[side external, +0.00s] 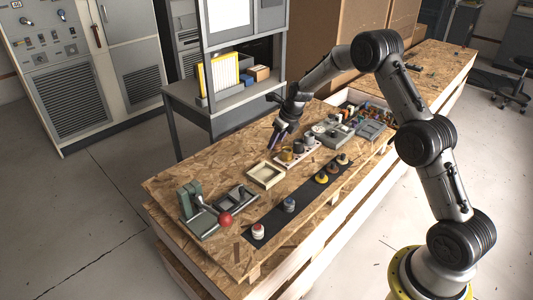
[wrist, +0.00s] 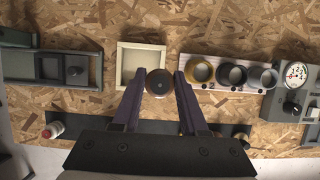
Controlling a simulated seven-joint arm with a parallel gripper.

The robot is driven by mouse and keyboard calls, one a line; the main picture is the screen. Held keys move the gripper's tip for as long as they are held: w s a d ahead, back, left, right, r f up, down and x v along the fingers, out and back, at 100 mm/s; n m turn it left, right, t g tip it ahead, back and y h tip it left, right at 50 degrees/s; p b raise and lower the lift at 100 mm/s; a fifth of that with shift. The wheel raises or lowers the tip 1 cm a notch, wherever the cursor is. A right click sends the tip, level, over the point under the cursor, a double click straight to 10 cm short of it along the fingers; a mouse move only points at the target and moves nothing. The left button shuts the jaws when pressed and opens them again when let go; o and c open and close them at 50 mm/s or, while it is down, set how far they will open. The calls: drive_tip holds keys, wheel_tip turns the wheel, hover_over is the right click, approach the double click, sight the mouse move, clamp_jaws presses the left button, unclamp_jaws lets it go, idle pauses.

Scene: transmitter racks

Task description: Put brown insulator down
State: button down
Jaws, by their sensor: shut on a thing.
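In the wrist view a round, dark brown insulator (wrist: 159,83) with a small dot at its centre sits between the two purple-grey fingers of my gripper (wrist: 159,90). My gripper is shut on it. From the wrist, the insulator overlaps the right edge of a cream square tray (wrist: 124,70), whose visible inside looks empty. In the side view my gripper (side external: 274,146) is above the bench, behind the tray (side external: 265,183). The insulator cannot be made out clearly there, and its height above the bench is hard to tell.
A pale rack (wrist: 223,86) with several ring-shaped parts stands right of the tray. A grey meter box (side external: 333,133) is beyond it. A press with a red-ball lever (side external: 226,220) stands at left. A black strip (side external: 273,219) with several coloured pieces runs along the front.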

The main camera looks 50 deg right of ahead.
drive_tip(key=w+f, duration=0.2)
drive_tip(key=w+d+f, duration=0.1)
drive_tip(key=w+f, duration=0.1)
drive_tip(key=w, duration=0.1)
drive_tip(key=w+d+f, duration=0.1)
drive_tip(key=w+f, duration=0.1)
drive_tip(key=w, duration=0.1)
drive_tip(key=shift+f, duration=0.4)
drive_tip(key=shift+w+d+f, duration=0.1)
drive_tip(key=shift+f, duration=0.15)
drive_tip(key=shift+w+f, duration=0.1)
drive_tip(key=shift+f, duration=1.5)
drive_tip(key=shift+f, duration=0.15)
drive_tip(key=shift+c, duration=2.2)
unclamp_jaws()
